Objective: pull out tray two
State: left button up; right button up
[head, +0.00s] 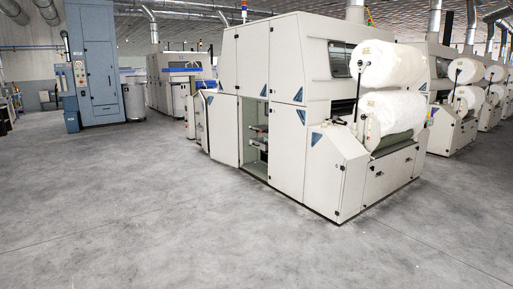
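No tray marked two can be made out in the head view. A large cream carding machine (260,62) stands right of the middle. In its side is an open bay (254,112) with dark fittings inside (257,135), too small to tell apart. Two thick white fibre rolls, an upper one (392,65) and a lower one (390,112), sit at its right end. Neither of my grippers is in view.
A wide grey concrete floor (120,215) is clear in front and to the left. A blue cabinet (98,75) and a grey drum (133,102) stand at the back left. More machines with white rolls (465,72) line the right.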

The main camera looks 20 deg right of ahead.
aim_at(255, 142)
jog(key=i+l+z, duration=0.3)
jog(key=i, duration=0.2)
jog(key=i+z, duration=0.25)
jog(key=i, duration=0.2)
jog(key=i+j+z, duration=0.15)
jog(key=i, duration=5.55)
jog(key=l, duration=0.1)
